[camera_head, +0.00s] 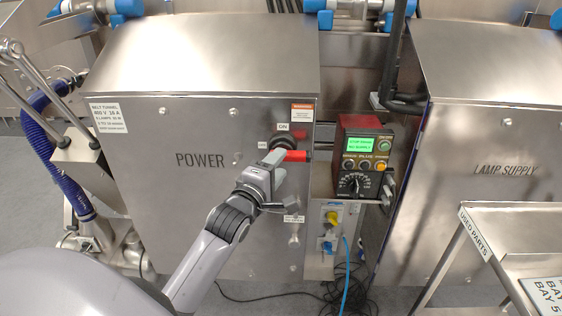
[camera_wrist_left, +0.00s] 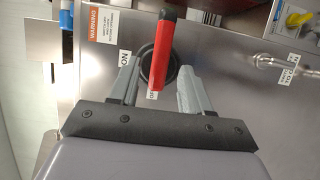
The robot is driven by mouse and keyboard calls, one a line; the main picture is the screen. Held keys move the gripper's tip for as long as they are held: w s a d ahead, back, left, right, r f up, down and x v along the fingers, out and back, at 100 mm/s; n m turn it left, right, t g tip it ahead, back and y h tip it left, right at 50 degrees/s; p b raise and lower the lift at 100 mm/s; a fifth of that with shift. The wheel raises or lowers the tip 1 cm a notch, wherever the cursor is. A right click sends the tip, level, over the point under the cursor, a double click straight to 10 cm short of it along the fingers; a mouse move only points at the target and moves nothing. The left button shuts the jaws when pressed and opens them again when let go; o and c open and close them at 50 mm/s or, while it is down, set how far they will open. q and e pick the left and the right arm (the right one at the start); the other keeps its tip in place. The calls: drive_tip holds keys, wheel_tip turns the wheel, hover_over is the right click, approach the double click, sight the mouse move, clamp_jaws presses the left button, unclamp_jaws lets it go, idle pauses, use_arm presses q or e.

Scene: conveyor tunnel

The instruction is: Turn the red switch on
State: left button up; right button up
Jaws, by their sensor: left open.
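The red switch handle (camera_head: 295,155) sits on the upper right of the steel POWER cabinet front, on a dark round base. It points to the right, and an ON label (camera_head: 283,127) is above the base. My left gripper (camera_head: 270,165) is open at the switch. In the left wrist view the red handle (camera_wrist_left: 163,48) shows between the two spread fingers of the left gripper (camera_wrist_left: 158,66), with gaps visible on both sides. The dark base (camera_wrist_left: 146,66) is partly hidden behind the handle. My right gripper is in neither view.
A red control box (camera_head: 362,150) with a green screen and a dial stands right of the switch. The lamp supply cabinet (camera_head: 500,170) and a used-parts table (camera_head: 510,235) are at the right.

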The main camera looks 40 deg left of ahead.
sight(290, 155)
use_arm(q)
drive_tip(key=shift+w+a, duration=0.15)
drive_tip(key=shift+w, duration=0.9)
clamp_jaws()
